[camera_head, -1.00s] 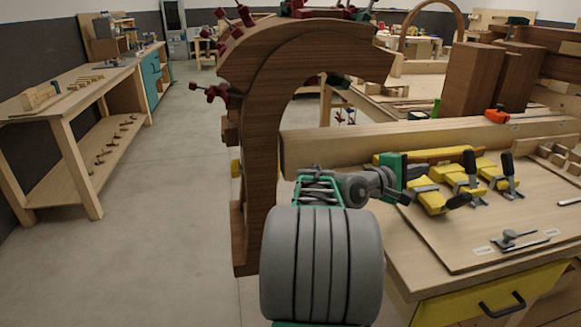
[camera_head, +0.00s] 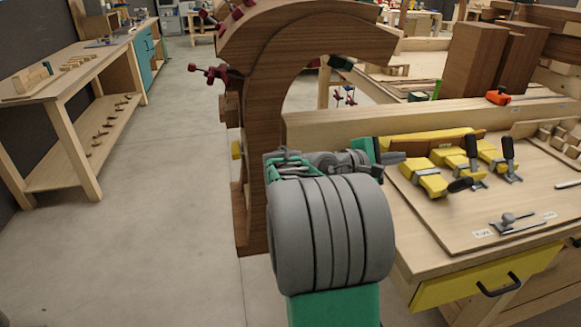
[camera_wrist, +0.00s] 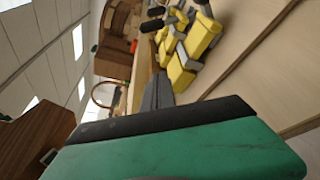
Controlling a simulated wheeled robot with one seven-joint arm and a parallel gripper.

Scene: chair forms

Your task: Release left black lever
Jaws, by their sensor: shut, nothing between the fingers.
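Several yellow clamps stand on the wooden board at the right in the head view. The left black lever (camera_head: 460,185) lies low, its handle pointing right from the left yellow clamp (camera_head: 428,177). The middle black lever (camera_head: 472,146) and the right black lever (camera_head: 508,148) stand upright. My gripper (camera_head: 402,157) is shut and empty, above and left of the left clamp, apart from the lever. In the wrist view my gripper (camera_wrist: 158,78) points toward the yellow clamps (camera_wrist: 188,55). Dark handles (camera_wrist: 152,24) show beyond them; I cannot tell which levers they are.
A long wooden beam (camera_head: 400,122) runs behind the clamps. A large curved brown wooden form (camera_head: 262,90) rises left of my arm. A small metal latch (camera_head: 512,222) lies on the board in front. A yellow drawer (camera_head: 485,275) has a black handle.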

